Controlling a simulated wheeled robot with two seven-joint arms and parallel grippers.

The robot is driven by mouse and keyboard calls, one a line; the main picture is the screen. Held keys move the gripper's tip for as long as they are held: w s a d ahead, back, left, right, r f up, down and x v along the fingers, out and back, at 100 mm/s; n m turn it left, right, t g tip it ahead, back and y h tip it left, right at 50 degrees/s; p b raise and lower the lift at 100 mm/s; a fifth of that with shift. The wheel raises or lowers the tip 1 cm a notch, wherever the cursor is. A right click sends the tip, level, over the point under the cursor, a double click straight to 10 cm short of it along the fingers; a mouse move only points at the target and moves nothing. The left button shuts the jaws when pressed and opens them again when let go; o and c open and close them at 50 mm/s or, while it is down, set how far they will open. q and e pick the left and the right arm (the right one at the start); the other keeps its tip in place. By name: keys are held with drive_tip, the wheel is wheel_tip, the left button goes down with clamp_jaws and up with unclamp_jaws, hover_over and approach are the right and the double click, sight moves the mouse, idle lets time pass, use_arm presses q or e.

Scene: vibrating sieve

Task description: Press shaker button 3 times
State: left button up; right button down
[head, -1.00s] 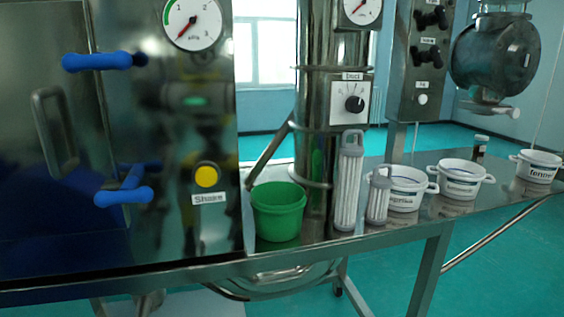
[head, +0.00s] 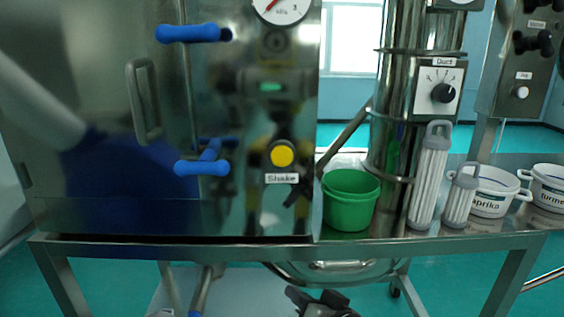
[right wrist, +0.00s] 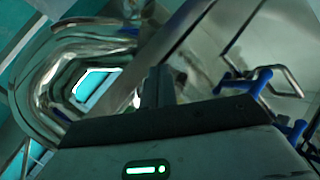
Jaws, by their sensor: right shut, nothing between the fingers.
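The yellow shaker button (head: 282,153) sits in a dark ring on the front of the steel cabinet (head: 80,140), above a label reading "Shake". My right gripper (head: 322,298) is at the bottom edge of the head view, below the table top and well below the button, touching nothing that I can see. It is shut and empty. In the right wrist view its dark fingers (right wrist: 157,88) point up past steel pipework. The button cannot be made out in that view. My left gripper is not in view.
Blue handles (head: 193,33) stick out from the cabinet, left of the button. A green bucket (head: 350,199), grey-capped filters (head: 429,178) and white tubs (head: 493,192) stand on the steel table to the right. The table's front edge (head: 150,246) lies above my right gripper.

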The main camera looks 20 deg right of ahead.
use_arm(q)
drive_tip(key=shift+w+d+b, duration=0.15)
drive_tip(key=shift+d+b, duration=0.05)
drive_tip(key=shift+b, duration=0.3)
use_arm(e)
wheel_tip(320, 180, up, 21)
drive_tip(key=w+a+m+t+y, duration=0.1)
drive_tip(key=w+m+t+y, duration=0.1)
drive_tip(key=y, duration=0.3)
drive_tip(key=shift+w+t, duration=0.25)
drive_tip(key=shift+t, duration=0.55)
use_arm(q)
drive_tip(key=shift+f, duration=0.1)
use_arm(e)
drive_tip(key=shift+w, duration=0.1)
use_arm(q)
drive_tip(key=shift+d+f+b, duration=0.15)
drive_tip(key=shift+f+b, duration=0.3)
drive_tip(key=shift+b, duration=0.7)
use_arm(e)
approach(282, 156)
drive_tip(key=shift+w+a+r, duration=0.25)
drive_tip(key=shift+w+a, duration=0.45)
drive_tip(key=shift+a, duration=0.05)
drive_tip(key=shift+w+a+r, duration=0.25)
drive_tip(key=shift+w+a, duration=0.5)
drive_tip(key=shift+w+a+r, duration=0.3)
drive_tip(key=shift+w+a, duration=0.4)
drive_tip(key=shift+a, duration=0.05)
